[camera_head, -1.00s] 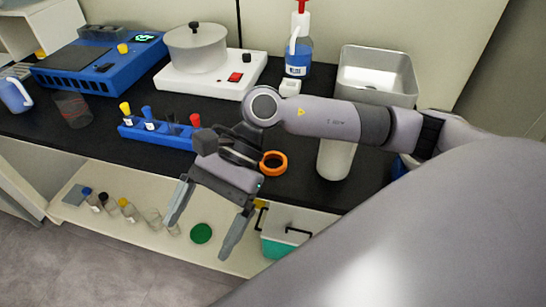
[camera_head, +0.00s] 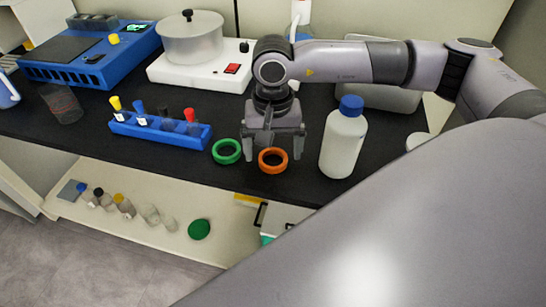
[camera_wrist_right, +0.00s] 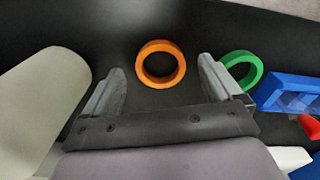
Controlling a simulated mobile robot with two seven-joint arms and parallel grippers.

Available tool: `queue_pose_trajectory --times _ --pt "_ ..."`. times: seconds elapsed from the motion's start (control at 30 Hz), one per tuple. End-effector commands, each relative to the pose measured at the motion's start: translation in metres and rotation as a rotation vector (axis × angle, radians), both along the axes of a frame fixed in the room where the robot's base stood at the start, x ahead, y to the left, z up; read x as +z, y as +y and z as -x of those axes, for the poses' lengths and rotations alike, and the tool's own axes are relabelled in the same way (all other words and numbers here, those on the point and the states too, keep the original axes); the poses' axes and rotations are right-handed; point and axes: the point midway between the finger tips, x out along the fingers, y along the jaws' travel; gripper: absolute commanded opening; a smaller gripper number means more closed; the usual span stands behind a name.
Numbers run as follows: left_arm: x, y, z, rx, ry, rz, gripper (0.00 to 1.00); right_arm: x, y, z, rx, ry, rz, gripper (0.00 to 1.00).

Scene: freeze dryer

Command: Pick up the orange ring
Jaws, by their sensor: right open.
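The orange ring (camera_head: 272,160) lies flat on the black bench top near its front edge. My right gripper (camera_head: 273,152) is open above and just behind it, fingers pointing down, in the head view. In the right wrist view the orange ring (camera_wrist_right: 161,63) shows beyond and between the spread fingertips of my right gripper (camera_wrist_right: 158,80). Nothing is between the fingers, and I cannot tell the exact height over the ring. My left gripper is not in view.
A green ring (camera_head: 227,151) lies just left of the orange one. A white bottle with a blue cap (camera_head: 343,138) stands close on the right. A blue tube rack (camera_head: 160,131) is to the left. A hot plate with a pot (camera_head: 198,70) stands behind.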

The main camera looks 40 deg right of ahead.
Motion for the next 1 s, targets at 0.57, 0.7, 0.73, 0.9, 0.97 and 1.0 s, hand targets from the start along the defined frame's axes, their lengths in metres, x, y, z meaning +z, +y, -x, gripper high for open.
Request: queue_pose_trajectory --times 0.57,0.7,0.73,0.9,0.97,1.0 --pt "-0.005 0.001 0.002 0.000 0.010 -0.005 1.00 -0.018 0.000 0.001 -0.001 0.001 -0.003 0.36" --pt "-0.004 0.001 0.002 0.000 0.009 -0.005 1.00 -0.018 0.000 0.001 -0.001 0.001 -0.003 0.33" --pt "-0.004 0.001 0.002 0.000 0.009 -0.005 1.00 -0.018 0.000 0.001 -0.001 0.001 -0.003 0.33" --pt "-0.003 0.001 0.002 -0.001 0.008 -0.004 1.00 -0.017 0.000 0.001 -0.001 -0.001 -0.003 0.33" --pt "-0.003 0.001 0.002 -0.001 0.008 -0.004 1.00 -0.015 0.000 0.000 -0.001 -0.001 -0.003 0.33" --pt "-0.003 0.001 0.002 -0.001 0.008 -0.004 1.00 -0.013 0.000 0.000 -0.001 -0.001 -0.004 0.33"
